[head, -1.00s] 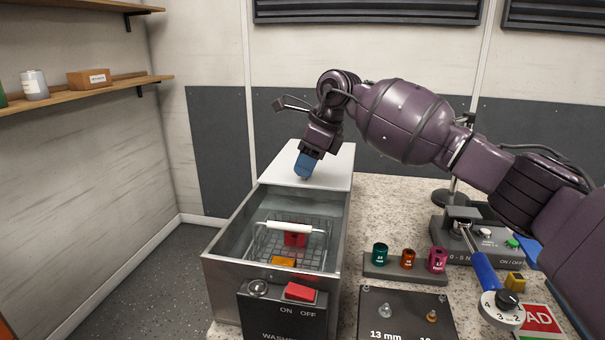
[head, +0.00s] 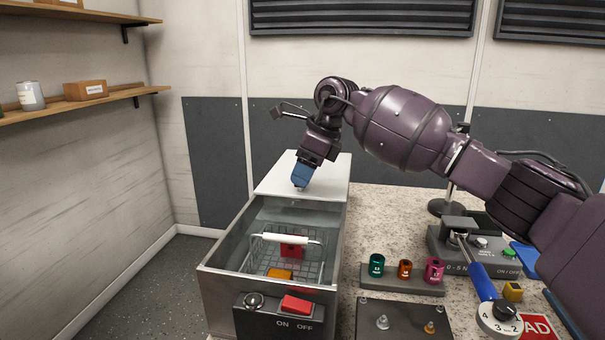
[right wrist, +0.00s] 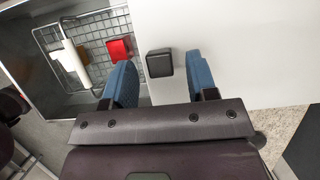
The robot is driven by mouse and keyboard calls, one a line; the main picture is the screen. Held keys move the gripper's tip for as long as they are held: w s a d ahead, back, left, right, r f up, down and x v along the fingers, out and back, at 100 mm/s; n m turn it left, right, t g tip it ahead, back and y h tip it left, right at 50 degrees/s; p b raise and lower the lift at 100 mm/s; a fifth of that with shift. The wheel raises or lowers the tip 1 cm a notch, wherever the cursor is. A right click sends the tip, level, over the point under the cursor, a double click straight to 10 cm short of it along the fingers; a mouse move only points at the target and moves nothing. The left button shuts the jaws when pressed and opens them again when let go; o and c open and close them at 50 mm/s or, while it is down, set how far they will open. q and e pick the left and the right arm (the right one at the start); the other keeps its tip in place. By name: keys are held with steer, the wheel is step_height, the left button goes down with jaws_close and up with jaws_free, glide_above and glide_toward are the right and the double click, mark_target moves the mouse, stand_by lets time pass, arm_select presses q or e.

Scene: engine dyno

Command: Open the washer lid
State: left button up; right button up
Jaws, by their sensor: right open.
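The washer (head: 222,290) is an open-topped metal tank in the head view. Its white lid (head: 272,181) lies flat over the rear part, and the front part is uncovered. My right gripper (head: 299,186), with blue fingers, points down at the lid's front half. In the right wrist view the fingers of my right gripper (right wrist: 161,72) are apart, one on each side of a black block-like handle (right wrist: 159,63) on the white lid (right wrist: 225,50). I cannot tell whether either finger touches it. My left gripper is out of view.
A wire basket (head: 308,268) with a white handle holds red and orange pieces in the tank. A red switch (head: 297,304) is on the front panel. Coloured sockets (head: 405,269) and a blue-handled tool (head: 481,280) are on the counter to the right.

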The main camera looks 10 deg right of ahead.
steer(key=v, duration=1)
steer(key=shift+p, duration=0.35)
steer(key=shift+f, duration=0.1)
